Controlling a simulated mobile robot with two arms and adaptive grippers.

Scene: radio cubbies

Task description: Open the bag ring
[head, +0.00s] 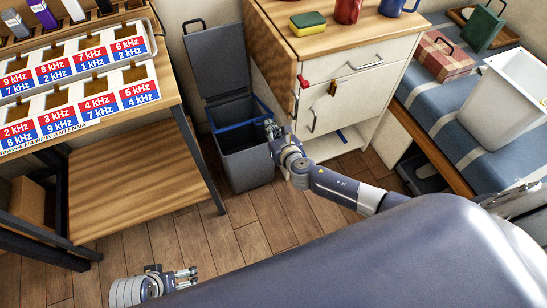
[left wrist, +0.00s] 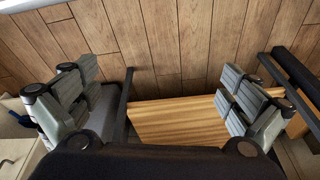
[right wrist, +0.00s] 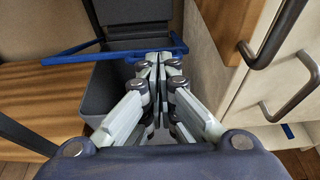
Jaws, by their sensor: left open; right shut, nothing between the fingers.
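The grey bin (head: 247,168) stands between the table and the cabinet, with its lid (head: 212,58) up. The blue bag ring (head: 236,126) shows at the bin's mouth. In the right wrist view the ring (right wrist: 95,50) runs as a thin blue frame just beyond and around my fingertips; I cannot tell whether they touch it. My right gripper (head: 271,129) is shut and empty at the bin's right rim; its closed fingertips also show in the right wrist view (right wrist: 158,62). My left gripper (head: 186,278) is open and empty, low over the floor, away from the bin.
The wooden cabinet (head: 345,105) with metal handles stands close to the right of the bin and my right arm. The table with the labelled antenna rack (head: 75,100) stands on the left, above a lower wooden shelf (head: 140,195). Open floor (head: 240,240) lies in front.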

